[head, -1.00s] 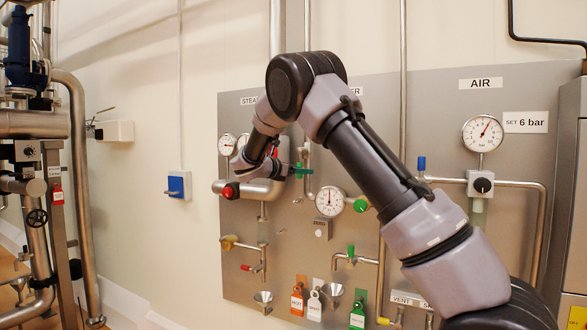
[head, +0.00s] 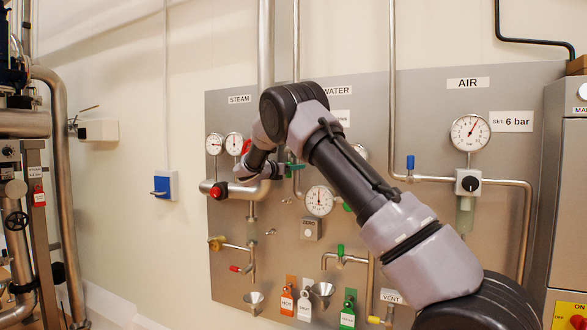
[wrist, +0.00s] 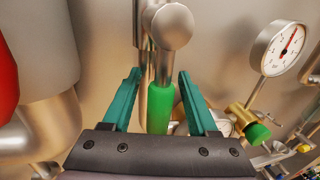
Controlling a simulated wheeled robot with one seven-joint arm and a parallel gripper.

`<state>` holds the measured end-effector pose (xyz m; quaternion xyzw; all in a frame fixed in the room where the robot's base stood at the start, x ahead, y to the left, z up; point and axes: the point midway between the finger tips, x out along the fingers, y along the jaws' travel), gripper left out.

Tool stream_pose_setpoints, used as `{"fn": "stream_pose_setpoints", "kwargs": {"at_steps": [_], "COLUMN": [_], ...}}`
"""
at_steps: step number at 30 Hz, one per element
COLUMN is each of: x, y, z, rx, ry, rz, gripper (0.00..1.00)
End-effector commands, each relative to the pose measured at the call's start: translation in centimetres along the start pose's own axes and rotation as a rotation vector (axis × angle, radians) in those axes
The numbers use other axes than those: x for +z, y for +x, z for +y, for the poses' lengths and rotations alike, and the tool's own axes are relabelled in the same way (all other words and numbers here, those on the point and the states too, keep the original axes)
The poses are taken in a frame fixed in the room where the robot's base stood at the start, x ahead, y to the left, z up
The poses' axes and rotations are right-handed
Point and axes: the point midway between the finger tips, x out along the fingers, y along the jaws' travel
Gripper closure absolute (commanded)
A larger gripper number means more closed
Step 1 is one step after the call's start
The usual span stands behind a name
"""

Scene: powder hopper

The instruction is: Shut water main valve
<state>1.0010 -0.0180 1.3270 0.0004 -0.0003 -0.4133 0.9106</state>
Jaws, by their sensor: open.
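The water valve, under the WATER label on the panel, has a green lever handle (wrist: 160,106) hanging from a round metal knob-like end in the wrist view. My gripper (wrist: 160,73) is open, with one teal finger on each side of the green handle. Gaps show between the fingers and the handle, so it is not gripped. In the head view my gripper (head: 290,170) is small and partly hidden by my wrist at the water pipe, so the handle cannot be told apart there.
A large steam pipe with a red knob (head: 217,191) lies close to the left of my gripper. A pressure gauge (wrist: 278,48) and a green-capped brass fitting (wrist: 257,133) are to the right. Below are a small tap with a green handle (head: 340,249) and several hanging tags.

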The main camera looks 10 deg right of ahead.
Motion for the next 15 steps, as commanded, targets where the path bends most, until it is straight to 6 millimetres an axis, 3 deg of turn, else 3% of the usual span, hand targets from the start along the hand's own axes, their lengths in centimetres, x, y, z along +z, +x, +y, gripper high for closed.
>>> {"fn": "stream_pose_setpoints", "kwargs": {"at_steps": [8, 12, 13, 15], "x": [-0.03, -0.02, -0.02, -0.02], "y": [0.1, 0.09, 0.09, 0.09], "z": [0.04, 0.03, 0.03, 0.03], "rx": [0.001, 0.001, 0.001, 0.001], "ry": [0.0, 0.0, 0.0, 0.0], "rz": [0.0, 0.0, 0.0, 0.0], "gripper": [0.41, 0.94, 1.0, 1.0]}}
